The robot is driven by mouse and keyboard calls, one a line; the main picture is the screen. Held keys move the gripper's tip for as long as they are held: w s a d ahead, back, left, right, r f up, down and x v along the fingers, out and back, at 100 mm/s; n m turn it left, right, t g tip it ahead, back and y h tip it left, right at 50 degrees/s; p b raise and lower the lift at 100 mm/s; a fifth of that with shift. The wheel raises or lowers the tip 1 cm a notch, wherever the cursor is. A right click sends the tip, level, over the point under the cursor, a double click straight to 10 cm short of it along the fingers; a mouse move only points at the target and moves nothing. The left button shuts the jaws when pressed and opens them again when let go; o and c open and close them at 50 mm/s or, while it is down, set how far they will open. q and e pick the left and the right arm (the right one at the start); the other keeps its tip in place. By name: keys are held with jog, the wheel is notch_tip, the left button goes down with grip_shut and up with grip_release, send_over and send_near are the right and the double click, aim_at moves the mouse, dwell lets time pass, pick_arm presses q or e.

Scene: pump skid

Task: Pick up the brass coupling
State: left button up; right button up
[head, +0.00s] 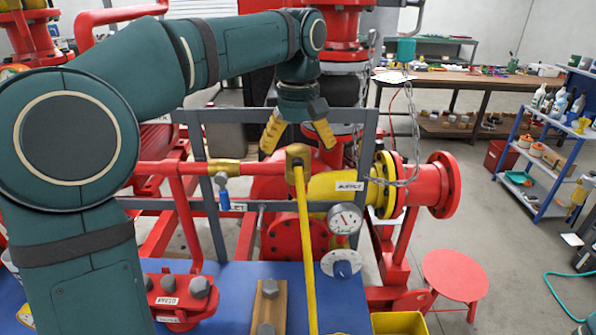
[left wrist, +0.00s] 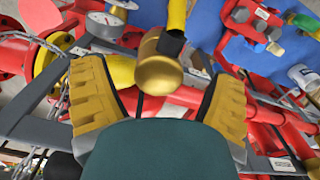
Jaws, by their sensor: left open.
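My left gripper (head: 299,138) is open and points down over the red pipework. A brass head (head: 298,152) on a long yellow handle (head: 306,250) shows just below its fingertips. In the left wrist view the brass head (left wrist: 159,72) lies between the two yellow finger pads, with clear gaps on both sides. I see no grip on it. A second brass piece, a fitting (head: 224,167) on the red pipe, sits to the left with a blue handle below. I cannot tell for sure which brass piece is the coupling. My right gripper is not in view.
A pressure gauge (head: 345,218) and a yellow pipe (head: 335,187) are close to the right of the handle. A grey frame (head: 365,150) surrounds the pipework. The blue bench top (head: 225,290) carries a wooden block (head: 270,305) with bolts. A yellow bin (head: 398,322) is at the lower edge.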

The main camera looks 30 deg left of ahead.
aim_at(298, 149)
pick_arm(q)
notch_tip(298, 149, down, 2)
jog(key=shift+f, duration=0.15)
jog(key=c, duration=1.4)
notch_tip(298, 149, up, 10)
jog(key=p, duration=0.2)
jog(key=shift+p, duration=0.35)
